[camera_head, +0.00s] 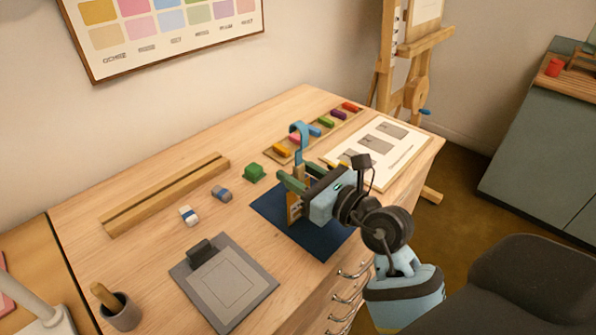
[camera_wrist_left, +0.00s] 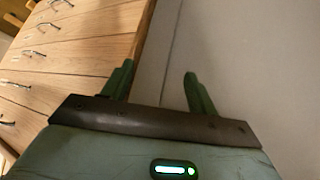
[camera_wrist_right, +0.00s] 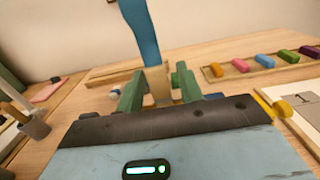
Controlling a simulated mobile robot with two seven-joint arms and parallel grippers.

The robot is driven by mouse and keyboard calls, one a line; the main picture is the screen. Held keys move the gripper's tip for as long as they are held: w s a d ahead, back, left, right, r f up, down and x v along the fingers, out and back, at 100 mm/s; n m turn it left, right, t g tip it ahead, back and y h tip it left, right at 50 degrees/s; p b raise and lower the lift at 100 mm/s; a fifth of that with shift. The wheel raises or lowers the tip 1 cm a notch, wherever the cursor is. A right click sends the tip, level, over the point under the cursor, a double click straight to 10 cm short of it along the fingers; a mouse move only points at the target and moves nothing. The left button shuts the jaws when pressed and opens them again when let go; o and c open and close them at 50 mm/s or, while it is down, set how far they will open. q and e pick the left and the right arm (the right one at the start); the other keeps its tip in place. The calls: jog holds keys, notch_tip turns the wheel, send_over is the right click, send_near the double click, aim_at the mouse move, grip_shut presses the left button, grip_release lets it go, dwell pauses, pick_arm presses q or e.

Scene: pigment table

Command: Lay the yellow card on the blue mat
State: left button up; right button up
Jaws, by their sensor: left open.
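The blue mat (camera_head: 270,207) lies flat near the table's front edge, partly hidden by my right arm. My right gripper (camera_head: 296,182) is over the mat. It is shut on the yellow card (camera_head: 294,208), which stands upright on edge; whether it touches the mat I cannot tell. In the right wrist view the card (camera_wrist_right: 158,88) shows tan between the green fingers, with a blue hooked strip (camera_wrist_right: 141,30) rising above it. My left gripper (camera_wrist_left: 160,82) is open and empty beside the drawers, outside the head view.
A green block (camera_head: 254,173) and two small erasers sit left of the mat. A grey tablet (camera_head: 222,282) lies front left, near a cup (camera_head: 120,312). A tray of coloured pigments (camera_head: 282,150) and a white sheet (camera_head: 345,150) lie behind and right.

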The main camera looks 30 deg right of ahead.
pick_arm(q)
jog(key=shift+s+f, duration=0.1)
jog(key=shift+s, duration=0.2)
pick_arm(e)
jog(key=shift+r, duration=0.15)
jog(key=shift+s, duration=0.2)
pick_arm(q)
jog(key=shift+s+r+p, duration=0.1)
jog(key=shift+r+p, duration=0.15)
jog(key=shift+p, duration=0.05)
pick_arm(e)
jog(key=v, duration=1.1)
jog(key=shift+s+d, duration=0.2)
jog(key=shift+s, duration=0.1)
